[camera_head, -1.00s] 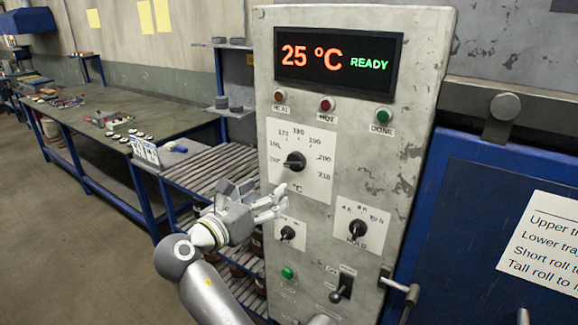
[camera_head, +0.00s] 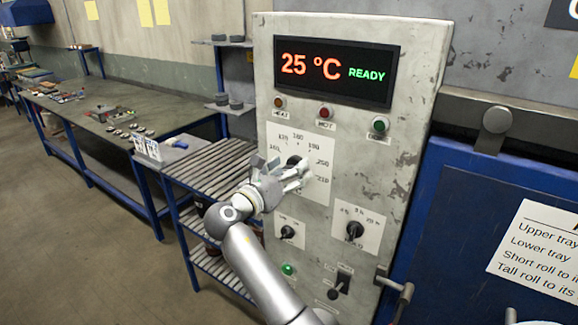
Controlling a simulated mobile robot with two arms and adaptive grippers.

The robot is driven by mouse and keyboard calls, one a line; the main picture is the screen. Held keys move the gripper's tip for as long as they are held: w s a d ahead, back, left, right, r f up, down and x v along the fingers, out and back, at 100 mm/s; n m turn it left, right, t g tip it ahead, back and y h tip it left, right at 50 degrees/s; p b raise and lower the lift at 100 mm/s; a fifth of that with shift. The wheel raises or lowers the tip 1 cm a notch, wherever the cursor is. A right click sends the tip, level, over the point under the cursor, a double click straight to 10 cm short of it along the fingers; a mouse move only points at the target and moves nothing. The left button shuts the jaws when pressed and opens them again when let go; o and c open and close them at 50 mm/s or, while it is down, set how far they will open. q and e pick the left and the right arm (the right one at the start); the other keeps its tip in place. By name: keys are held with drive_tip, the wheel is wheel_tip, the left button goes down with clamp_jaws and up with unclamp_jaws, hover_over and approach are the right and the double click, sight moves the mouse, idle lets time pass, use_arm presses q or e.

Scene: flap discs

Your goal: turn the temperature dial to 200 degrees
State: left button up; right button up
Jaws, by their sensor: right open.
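The temperature dial (camera_head: 294,161) is a black knob on a white scale plate (camera_head: 318,149) in the upper middle of the grey control panel. Numbers are printed around it, and the gripper hides part of the knob and scale, so its pointer direction cannot be told. My right gripper (camera_head: 301,173) is open and empty, in front of the scale's lower part, its fingers just below and right of the knob. Whether it touches the knob cannot be told. The display (camera_head: 335,66) reads 25 °C and READY. My left gripper is not in view.
Two smaller dials, the left one (camera_head: 287,232) and the hold dial (camera_head: 354,231), sit below. A green button (camera_head: 288,269) and a lever switch (camera_head: 340,286) are lower. A roller rack (camera_head: 215,168) stands left, and a blue door (camera_head: 470,220) is right.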

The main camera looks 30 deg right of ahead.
drive_tip(key=shift+c, duration=0.3)
drive_tip(key=c, duration=1)
drive_tip(key=shift+o, duration=0.2)
drive_tip(key=shift+m, duration=0.3)
drive_tip(key=shift+f+m+b, duration=0.2)
drive_tip(key=shift+m+b, duration=6.25)
drive_tip(key=shift+m, duration=2.1)
drive_tip(key=shift+f+m+b, duration=0.2)
drive_tip(key=shift+m+b, duration=6.2)
drive_tip(key=shift+m, duration=2.15)
